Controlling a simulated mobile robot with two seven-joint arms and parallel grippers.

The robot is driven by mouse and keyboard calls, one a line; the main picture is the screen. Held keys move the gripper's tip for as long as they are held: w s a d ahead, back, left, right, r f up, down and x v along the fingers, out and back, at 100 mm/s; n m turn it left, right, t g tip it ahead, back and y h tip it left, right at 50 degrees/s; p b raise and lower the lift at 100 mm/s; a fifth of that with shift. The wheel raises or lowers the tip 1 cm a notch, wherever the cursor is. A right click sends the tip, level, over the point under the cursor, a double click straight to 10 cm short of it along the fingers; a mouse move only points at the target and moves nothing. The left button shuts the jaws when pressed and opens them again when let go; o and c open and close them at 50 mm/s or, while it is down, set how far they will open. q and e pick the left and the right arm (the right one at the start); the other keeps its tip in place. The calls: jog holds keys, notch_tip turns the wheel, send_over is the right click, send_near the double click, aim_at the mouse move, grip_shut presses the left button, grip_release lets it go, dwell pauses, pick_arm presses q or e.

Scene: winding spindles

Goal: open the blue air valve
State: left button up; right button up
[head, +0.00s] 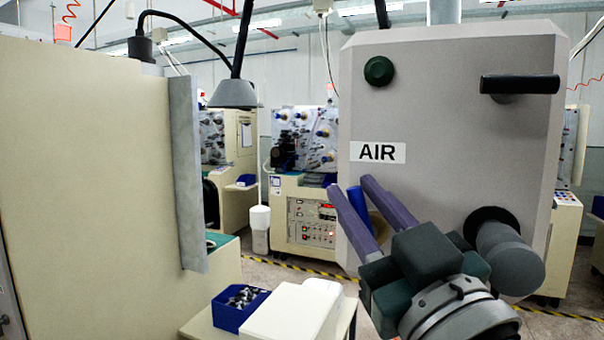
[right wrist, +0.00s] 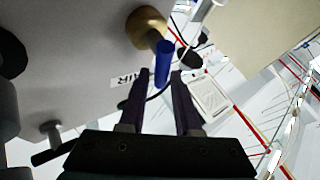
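The blue air valve shows as a blue handle (head: 358,208) below the AIR label (head: 378,152) on the grey panel, partly hidden by my fingers in the head view. In the right wrist view the blue handle (right wrist: 162,60) extends from a round brass body (right wrist: 146,27) on the panel. My right gripper (head: 350,187) has its two purple fingers apart. In the right wrist view its fingertips (right wrist: 158,76) lie on either side of the handle's free end, with gaps visible; I cannot tell the depth exactly. My left gripper is not in view.
The grey panel (head: 450,110) carries a green knob (head: 379,71), a black handle (head: 519,84) and a grey cylinder (head: 510,258). A beige cabinet (head: 85,190) stands left. A blue bin (head: 240,307) of small parts sits on a low table. Winding machines (head: 305,200) stand behind.

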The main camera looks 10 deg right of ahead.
jog(key=shift+w+r, duration=0.15)
jog(key=shift+w, duration=0.3)
jog(key=shift+c, duration=0.2)
grip_shut()
jog(key=m+b, duration=0.1)
jog(key=m+t+h+b, duration=0.1)
jog(key=b, duration=0.1)
jog(key=d+m+t+h+b, duration=0.1)
jog(key=m+b, duration=0.1)
jog(key=shift+s+f, duration=0.2)
jog(key=shift+s, duration=0.15)
jog(key=shift+r+m+h, duration=0.15)
jog(key=shift+m+h, duration=0.15)
jog(key=shift+h, duration=0.3)
jog(key=shift+r, duration=0.15)
